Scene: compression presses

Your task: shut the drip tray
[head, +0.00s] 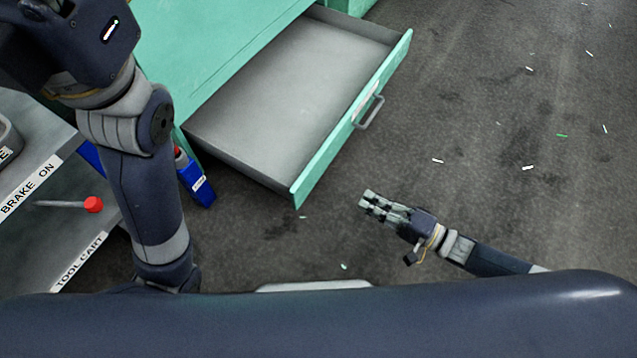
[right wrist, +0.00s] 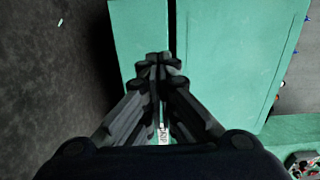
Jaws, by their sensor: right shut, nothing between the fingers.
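The drip tray (head: 290,95) is a shallow grey drawer with a green front (head: 345,125) and a grey handle (head: 369,112). In the head view it stands pulled well out of the green press (head: 215,35) and is empty. My right gripper (head: 366,203) is in front of the tray, below its handle in the picture, and apart from it. It is shut and empty; its closed fingertips (right wrist: 158,62) also show in the right wrist view before green panels. A small, partly hidden label shows between the fingers there. My left arm crosses the left side; its gripper is out of frame.
A grey tool cart (head: 60,240) with a red-tipped lever (head: 92,204) and a "BRAKE ON" label stands at the left. A blue container (head: 197,183) sits between cart and tray. The dark floor (head: 500,110) on the right is open, with small scattered shavings.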

